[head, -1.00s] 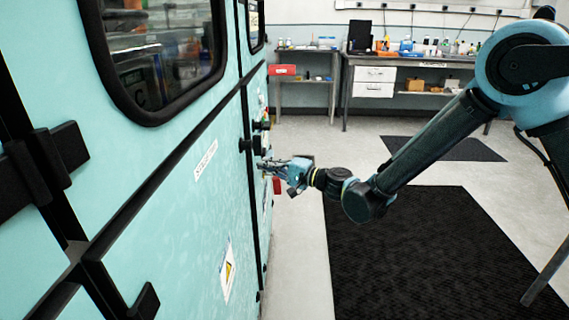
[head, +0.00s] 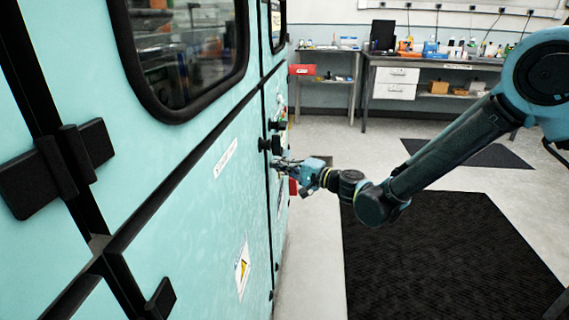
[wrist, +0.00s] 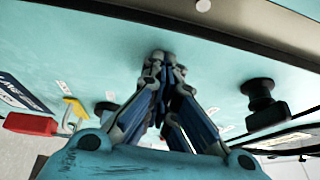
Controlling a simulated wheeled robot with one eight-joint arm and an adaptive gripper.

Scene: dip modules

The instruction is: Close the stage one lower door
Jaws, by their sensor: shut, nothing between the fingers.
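The stage one lower door (head: 185,225) is the pale teal panel below the window in the head view, with a small label near its top and a yellow warning sticker. It looks about flush with its black frame, but I cannot tell if it is fully shut. My gripper (head: 279,164) is by the far edge of this door, near the black knobs. In the wrist view my gripper (wrist: 163,58) has its fingertips together and empty, pointing at a teal panel. Whether they touch the panel is unclear.
Black knobs (head: 264,144) stick out beside my gripper; one shows large in the wrist view (wrist: 263,100). A red part (wrist: 30,124) is at its left. A black hinge (head: 62,165) is near the camera. Benches (head: 430,65) stand behind. Open floor with dark mats (head: 445,255) lies right.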

